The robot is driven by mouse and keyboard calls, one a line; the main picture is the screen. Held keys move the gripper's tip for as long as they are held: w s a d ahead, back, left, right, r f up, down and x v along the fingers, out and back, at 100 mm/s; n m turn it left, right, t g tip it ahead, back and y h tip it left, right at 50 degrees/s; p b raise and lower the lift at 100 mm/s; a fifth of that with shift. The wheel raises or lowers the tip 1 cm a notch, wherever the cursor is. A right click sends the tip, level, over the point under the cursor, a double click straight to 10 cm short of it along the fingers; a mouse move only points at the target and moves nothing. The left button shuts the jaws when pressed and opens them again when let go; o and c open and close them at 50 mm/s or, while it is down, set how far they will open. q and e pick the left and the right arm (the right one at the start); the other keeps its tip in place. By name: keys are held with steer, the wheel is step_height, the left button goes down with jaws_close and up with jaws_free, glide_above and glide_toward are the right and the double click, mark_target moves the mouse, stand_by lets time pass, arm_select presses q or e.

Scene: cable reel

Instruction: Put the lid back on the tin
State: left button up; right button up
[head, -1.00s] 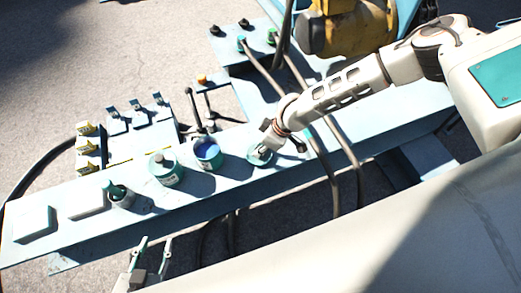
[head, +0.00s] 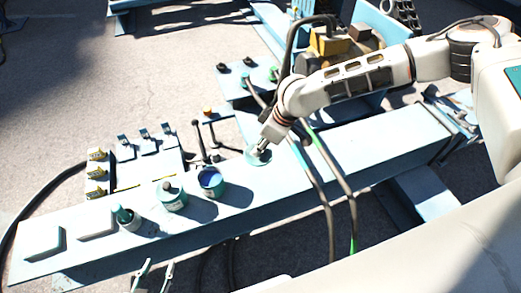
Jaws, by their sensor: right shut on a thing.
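The open tin (head: 211,188) stands upright on the blue beam, with its blue inside showing at the top. The teal round lid (head: 255,160) is to its right and a little farther back, apart from it. My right gripper (head: 262,147) is shut on the lid from above and hides part of it. I cannot tell how high the lid is above the beam. My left gripper (head: 154,271) is at the bottom edge, in front of the beam, with its two fingers apart and nothing between them.
A second tin (head: 172,199) with a knobbed lid stands left of the open one, close by. A teal-topped pot (head: 127,218) is farther left. Black levers (head: 199,145) rise behind the tins. Cables (head: 322,185) cross the beam on the right.

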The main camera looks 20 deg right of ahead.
stand_by(0.3)
steer(key=s+d+r+m+h, duration=0.1)
steer(key=s+d+r+m, duration=0.2)
steer(key=r, duration=0.5)
steer(key=s+d+r+m+t+h, duration=0.1)
steer(key=s+d+r+m+h, duration=0.1)
steer(key=s+d+r+m, duration=0.2)
steer(key=s+r+m, duration=0.2)
steer(key=s+r, duration=0.1)
steer(key=r, duration=0.1)
steer(key=shift+d+r+m+t, duration=0.2)
steer(key=shift+d+m+t, duration=0.05)
steer(key=shift+m+t, duration=0.05)
steer(key=shift+s, duration=0.1)
steer(key=shift+a, duration=0.1)
